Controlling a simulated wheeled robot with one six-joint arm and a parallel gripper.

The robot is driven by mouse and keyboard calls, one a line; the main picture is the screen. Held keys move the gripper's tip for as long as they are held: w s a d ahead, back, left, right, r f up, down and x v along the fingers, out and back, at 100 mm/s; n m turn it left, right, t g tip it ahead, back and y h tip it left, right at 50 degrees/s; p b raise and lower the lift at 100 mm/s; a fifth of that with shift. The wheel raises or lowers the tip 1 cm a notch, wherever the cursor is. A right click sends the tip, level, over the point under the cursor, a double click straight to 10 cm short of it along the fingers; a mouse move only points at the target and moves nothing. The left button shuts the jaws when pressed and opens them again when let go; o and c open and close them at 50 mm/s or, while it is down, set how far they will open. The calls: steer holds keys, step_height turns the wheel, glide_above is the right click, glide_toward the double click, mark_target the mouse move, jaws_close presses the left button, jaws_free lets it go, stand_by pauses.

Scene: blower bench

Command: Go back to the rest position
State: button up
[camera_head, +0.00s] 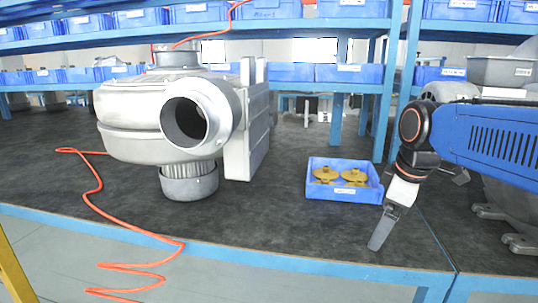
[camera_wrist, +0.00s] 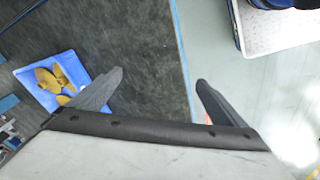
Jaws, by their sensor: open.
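My gripper (camera_wrist: 158,84) shows in the wrist view with its two dark fingers spread wide apart and nothing between them. In the head view my gripper (camera_head: 379,240) points down near the front edge of the bench, just right of a blue bin. The blue bin (camera_head: 343,193) holds several yellow flanged parts (camera_head: 354,175) and stands on the dark bench top. In the wrist view the bin (camera_wrist: 47,97) lies to the left of my left finger, partly covered by it.
A large grey blower (camera_head: 150,125) stands on the left of the bench (camera_head: 275,215), with an orange hose (camera_head: 95,190) trailing over the front edge. Blue shelves with bins (camera_head: 300,33) run behind. Grey machinery (camera_head: 515,215) stands at the right. Bench surface between blower and bin is clear.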

steer(key=s+d+f+m+t, duration=0.1)
steer(key=s+d+f+m, duration=0.1)
steer(key=s+f+m, duration=0.9)
steer(key=s+f, duration=0.1)
steer(key=s, duration=0.3)
steer(key=shift+f, duration=0.2)
